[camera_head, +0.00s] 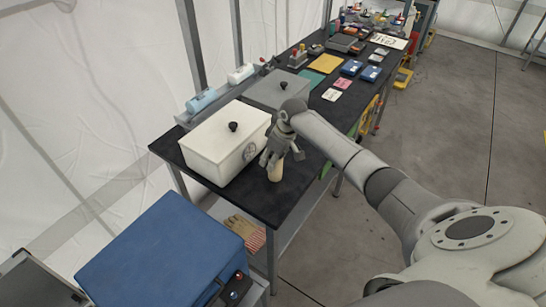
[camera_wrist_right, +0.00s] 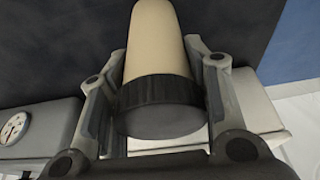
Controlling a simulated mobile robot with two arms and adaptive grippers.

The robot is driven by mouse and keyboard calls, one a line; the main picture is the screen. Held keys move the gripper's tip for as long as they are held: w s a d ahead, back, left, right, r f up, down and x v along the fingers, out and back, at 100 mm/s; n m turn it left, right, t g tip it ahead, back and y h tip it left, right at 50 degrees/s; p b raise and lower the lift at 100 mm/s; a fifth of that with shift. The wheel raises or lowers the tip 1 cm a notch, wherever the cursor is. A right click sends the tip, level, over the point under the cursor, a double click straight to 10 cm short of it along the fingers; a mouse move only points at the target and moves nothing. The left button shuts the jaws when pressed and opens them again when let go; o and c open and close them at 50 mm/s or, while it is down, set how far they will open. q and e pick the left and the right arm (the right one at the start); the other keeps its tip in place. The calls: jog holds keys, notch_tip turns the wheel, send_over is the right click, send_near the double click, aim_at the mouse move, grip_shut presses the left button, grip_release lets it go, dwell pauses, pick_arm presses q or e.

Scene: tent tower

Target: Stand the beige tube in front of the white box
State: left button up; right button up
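My right gripper (camera_head: 279,155) is over the tube's upper end. In the right wrist view its fingers are closed against both sides of the tube (camera_wrist_right: 157,45), by its dark cap (camera_wrist_right: 162,105). My left gripper is not in view.
A grey box (camera_head: 276,90) stands behind the white box. Light-blue and white rolls (camera_head: 201,100) lie along the left edge. Flat cards and blue cases (camera_head: 352,67) lie farther back. A blue case (camera_head: 160,255) is at the near left. The table's front edge is close to the tube.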

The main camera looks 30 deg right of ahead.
jog(key=o, duration=0.4)
jog(key=shift+r, duration=0.15)
jog(key=b+v, duration=0.2)
jog(key=v, duration=1)
